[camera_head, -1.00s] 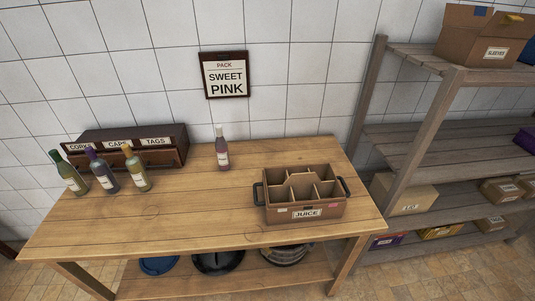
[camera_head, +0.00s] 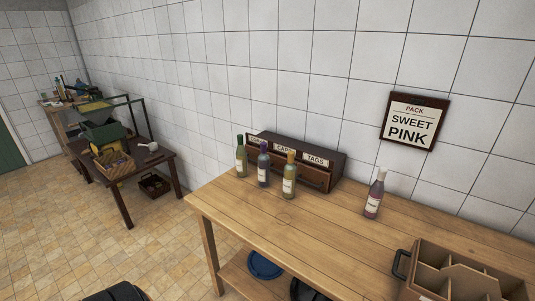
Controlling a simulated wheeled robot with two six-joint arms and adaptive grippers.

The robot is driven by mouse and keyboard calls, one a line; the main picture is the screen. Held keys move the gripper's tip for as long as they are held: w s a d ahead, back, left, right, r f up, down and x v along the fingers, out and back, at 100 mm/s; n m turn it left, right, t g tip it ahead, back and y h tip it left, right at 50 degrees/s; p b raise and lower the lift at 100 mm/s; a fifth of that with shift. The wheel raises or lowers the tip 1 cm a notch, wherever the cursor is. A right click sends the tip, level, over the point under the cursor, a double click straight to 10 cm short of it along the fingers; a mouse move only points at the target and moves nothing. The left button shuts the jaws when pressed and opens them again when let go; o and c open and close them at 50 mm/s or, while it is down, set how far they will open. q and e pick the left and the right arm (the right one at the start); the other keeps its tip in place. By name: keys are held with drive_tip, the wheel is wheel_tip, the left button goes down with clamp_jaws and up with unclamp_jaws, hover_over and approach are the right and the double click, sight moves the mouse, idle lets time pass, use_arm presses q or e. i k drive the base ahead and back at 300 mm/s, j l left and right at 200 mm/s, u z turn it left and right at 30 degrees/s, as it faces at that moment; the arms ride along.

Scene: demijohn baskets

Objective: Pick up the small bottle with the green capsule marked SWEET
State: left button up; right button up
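A small bottle with a green capsule (camera_head: 241,157) stands upright at the left end of the wooden table (camera_head: 262,220). Its pale label is too small to read. Beside it stand a bottle with a purple capsule (camera_head: 263,165) and one with a yellow-orange capsule (camera_head: 289,176). A pinkish bottle with a pale capsule (camera_head: 374,195) stands apart to the right. A wall sign (camera_head: 414,121) reads "PACK SWEET PINK". Neither of my grippers shows in the head view.
A dark box with labelled drawers (camera_head: 318,179) stands behind the bottles. A divided carrier (camera_head: 440,260) sits at the table's right. A dark side table (camera_head: 124,173) with a basket stands left, across open tiled floor. A black object (camera_head: 115,292) lies at the bottom edge.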

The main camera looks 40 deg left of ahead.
sight(241, 153)
drive_tip(key=u, duration=1.55)
drive_tip(key=i+j+z, duration=0.1)
drive_tip(key=j, duration=0.4)
drive_tip(key=i+j+z, duration=0.1)
drive_tip(key=j, duration=0.4)
drive_tip(key=i+j+z, duration=0.1)
drive_tip(key=i+j, duration=0.15)
drive_tip(key=j, duration=0.3)
drive_tip(key=i+j+z, duration=0.1)
drive_tip(key=j, duration=0.45)
drive_tip(key=i+j+z, duration=0.15)
drive_tip(key=j, duration=0.35)
